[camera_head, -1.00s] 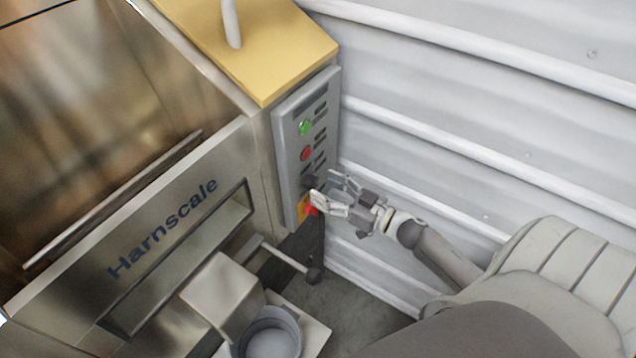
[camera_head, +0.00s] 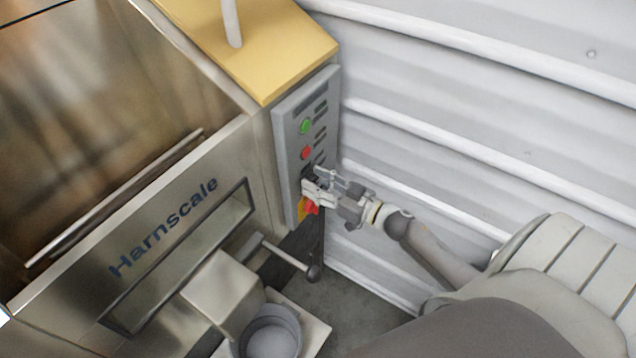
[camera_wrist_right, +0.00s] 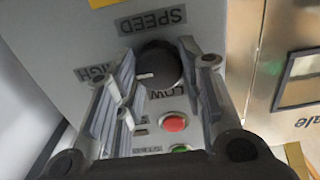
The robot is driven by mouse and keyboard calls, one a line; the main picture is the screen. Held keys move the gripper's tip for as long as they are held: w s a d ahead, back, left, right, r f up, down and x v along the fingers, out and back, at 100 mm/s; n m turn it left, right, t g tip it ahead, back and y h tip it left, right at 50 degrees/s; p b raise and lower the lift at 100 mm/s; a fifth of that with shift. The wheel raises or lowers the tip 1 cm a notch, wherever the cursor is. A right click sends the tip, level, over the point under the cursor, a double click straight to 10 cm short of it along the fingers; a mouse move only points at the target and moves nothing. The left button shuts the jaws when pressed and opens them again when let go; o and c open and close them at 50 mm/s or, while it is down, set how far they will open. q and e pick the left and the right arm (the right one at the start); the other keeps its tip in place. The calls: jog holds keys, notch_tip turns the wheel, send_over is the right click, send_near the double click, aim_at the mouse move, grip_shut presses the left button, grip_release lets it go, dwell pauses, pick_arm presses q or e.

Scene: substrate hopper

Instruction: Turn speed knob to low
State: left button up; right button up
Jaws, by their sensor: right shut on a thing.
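A white pointer line on the knob points left in that view, towards the HIGH label (camera_wrist_right: 97,72). My right gripper (camera_wrist_right: 160,62) is shut on the knob, with a finger on each side. In the head view my right gripper (camera_head: 312,182) is at the panel and mostly hides the knob. My left gripper is out of view.
A green button (camera_head: 305,127) and a red button (camera_head: 306,153) are above the knob on the panel. A red and yellow switch (camera_head: 309,207) is just below the gripper. A corrugated white wall (camera_head: 450,110) is close on the right. A lever (camera_head: 290,256) juts out below.

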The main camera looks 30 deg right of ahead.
jog(key=shift+n, duration=0.4)
jog(key=shift+s+a+f+n+b, duration=0.15)
jog(key=shift+n+b, duration=1)
jog(key=shift+n, duration=3.15)
jog(key=shift+w+a+f+n+b, duration=0.1)
jog(key=shift+n+b, duration=1.05)
jog(key=shift+n, duration=3.15)
jog(key=shift+o, duration=0.2)
jog(key=shift+c, duration=0.2)
jog(key=o, duration=1)
jog(key=shift+o, duration=0.2)
jog(key=shift+s, duration=0.1)
